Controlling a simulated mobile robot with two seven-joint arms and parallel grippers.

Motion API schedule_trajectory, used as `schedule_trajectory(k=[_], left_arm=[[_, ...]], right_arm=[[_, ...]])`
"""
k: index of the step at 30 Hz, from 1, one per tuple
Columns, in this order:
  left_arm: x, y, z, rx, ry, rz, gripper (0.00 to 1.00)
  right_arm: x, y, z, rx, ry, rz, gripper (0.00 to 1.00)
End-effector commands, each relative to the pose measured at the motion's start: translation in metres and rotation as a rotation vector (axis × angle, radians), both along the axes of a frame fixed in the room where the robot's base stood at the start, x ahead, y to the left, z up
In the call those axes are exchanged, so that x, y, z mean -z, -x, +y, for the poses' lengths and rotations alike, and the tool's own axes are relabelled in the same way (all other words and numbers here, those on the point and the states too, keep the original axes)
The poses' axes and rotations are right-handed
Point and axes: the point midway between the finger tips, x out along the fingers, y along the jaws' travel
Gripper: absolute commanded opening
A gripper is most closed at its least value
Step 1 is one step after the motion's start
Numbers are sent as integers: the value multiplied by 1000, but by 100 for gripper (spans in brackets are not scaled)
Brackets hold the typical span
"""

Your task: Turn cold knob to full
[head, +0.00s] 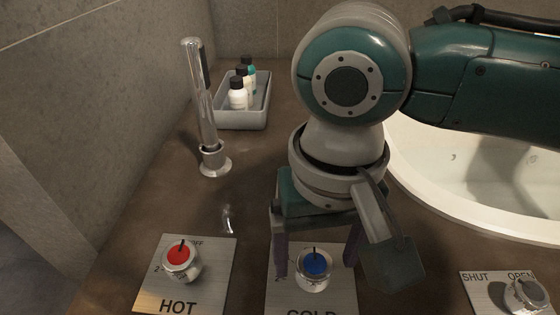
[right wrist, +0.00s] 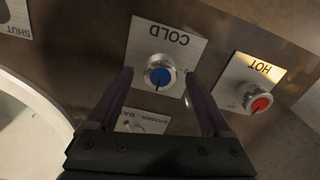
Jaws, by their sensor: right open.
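The cold knob (head: 315,266) is a round metal knob with a blue cap, on a metal plate (head: 345,303) lettered COLD at the front of the vanity. A dark pointer line on its cap points up in the head view. It also shows in the right wrist view (right wrist: 159,76), with the line toward the gripper side. My right gripper (head: 318,262) is open, its two fingers standing apart on either side of the knob. In the right wrist view the fingertips (right wrist: 160,77) flank the knob with gaps. My left gripper is not in view.
The hot knob (head: 181,262) with a red cap is to the left. A SHUT/OPEN knob (head: 525,297) is at the right, near the white basin (head: 465,210). A metal shower handset (head: 199,100) and a grey tray (head: 257,117) with small bottles stand behind.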

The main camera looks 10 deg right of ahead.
Motion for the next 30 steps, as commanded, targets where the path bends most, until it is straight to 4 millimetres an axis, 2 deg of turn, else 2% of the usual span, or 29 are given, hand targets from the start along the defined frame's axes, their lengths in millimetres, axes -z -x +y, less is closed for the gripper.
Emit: schedule_trajectory(k=[3,11,30], left_arm=[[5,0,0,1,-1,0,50],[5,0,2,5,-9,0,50],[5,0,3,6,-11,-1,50]], right_arm=[[9,0,0,0,0,-1,84],[9,0,0,-1,-1,-1,84],[8,0,0,0,0,-1,13]])
